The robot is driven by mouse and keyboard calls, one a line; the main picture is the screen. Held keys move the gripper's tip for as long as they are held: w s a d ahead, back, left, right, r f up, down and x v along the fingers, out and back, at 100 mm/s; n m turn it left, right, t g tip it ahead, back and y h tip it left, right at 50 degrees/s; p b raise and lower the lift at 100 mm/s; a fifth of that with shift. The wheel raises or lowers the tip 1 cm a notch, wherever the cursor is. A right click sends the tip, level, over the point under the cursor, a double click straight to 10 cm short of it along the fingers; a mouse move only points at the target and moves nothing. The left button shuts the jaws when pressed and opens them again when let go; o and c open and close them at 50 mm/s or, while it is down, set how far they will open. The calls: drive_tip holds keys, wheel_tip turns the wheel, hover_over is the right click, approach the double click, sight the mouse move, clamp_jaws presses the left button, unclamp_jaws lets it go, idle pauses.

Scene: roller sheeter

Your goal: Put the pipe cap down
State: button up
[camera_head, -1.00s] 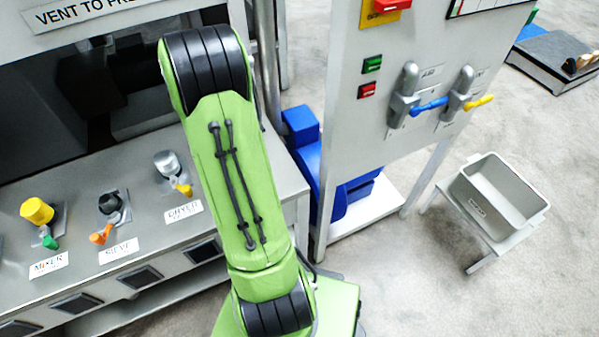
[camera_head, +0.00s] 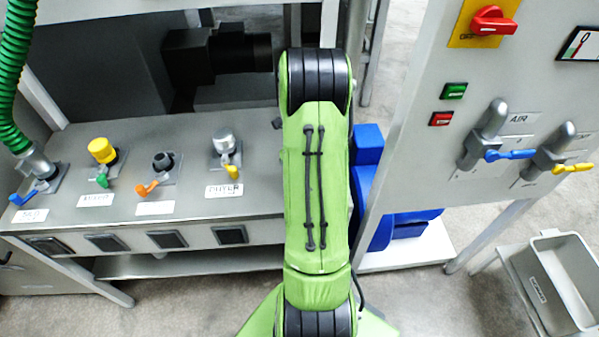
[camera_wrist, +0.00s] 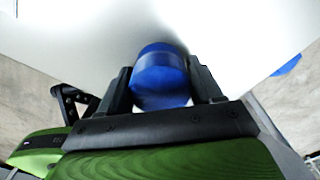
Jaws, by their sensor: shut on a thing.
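In the wrist view my gripper (camera_wrist: 160,88) is shut on a blue rounded pipe cap (camera_wrist: 158,72), with one dark finger on each side of it. A large pale surface fills the view behind the cap; I cannot tell whether the cap touches it. In the head view my green arm stands in the middle, and my gripper and the held cap are hidden behind it.
A grey control panel (camera_head: 430,160) stands at right. An open grey bin (camera_head: 552,290) sits on a low stand at lower right. Blue equipment (camera_head: 368,195) is behind my arm.

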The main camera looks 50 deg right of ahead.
drive_tip(key=o, duration=1.1)
drive_tip(key=shift+c, duration=0.2)
